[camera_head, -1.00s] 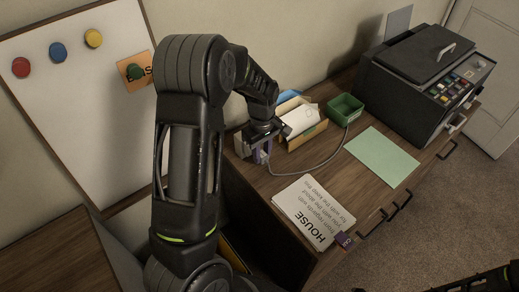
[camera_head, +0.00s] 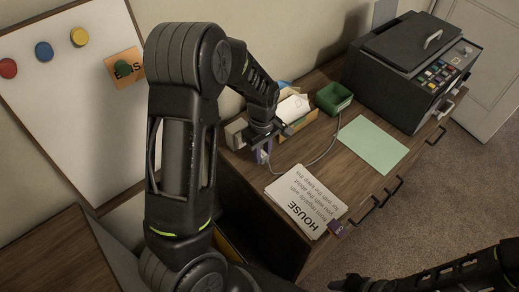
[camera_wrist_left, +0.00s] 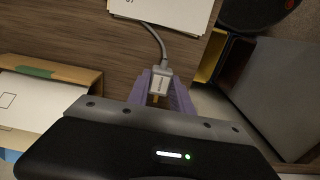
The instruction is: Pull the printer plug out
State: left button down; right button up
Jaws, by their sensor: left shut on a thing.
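My left gripper (camera_head: 262,150) is shut on the grey-white plug (camera_wrist_left: 159,80), just above the left part of the desk. In the left wrist view the purple fingers sit on both sides of the plug, and a brass-coloured prong shows below its body. A grey cable (camera_head: 310,163) runs from the plug across the desk toward the green tray. A beige block (camera_head: 236,132), which looks like the socket, stands left of the gripper with a gap between them. The printer (camera_head: 409,68) stands at the back right. My right gripper (camera_head: 347,284) is at the bottom edge, its fingers unclear.
A pale green sheet (camera_head: 373,145) lies flat. A whiteboard (camera_head: 60,110) is at left.

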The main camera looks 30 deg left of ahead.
pick_arm(q)
jog(key=shift+r, duration=0.1)
dwell(0.3)
jog(key=shift+r+p, duration=1.65)
jog(key=shift+r, duration=0.3)
jog(key=shift+s+f, duration=0.1)
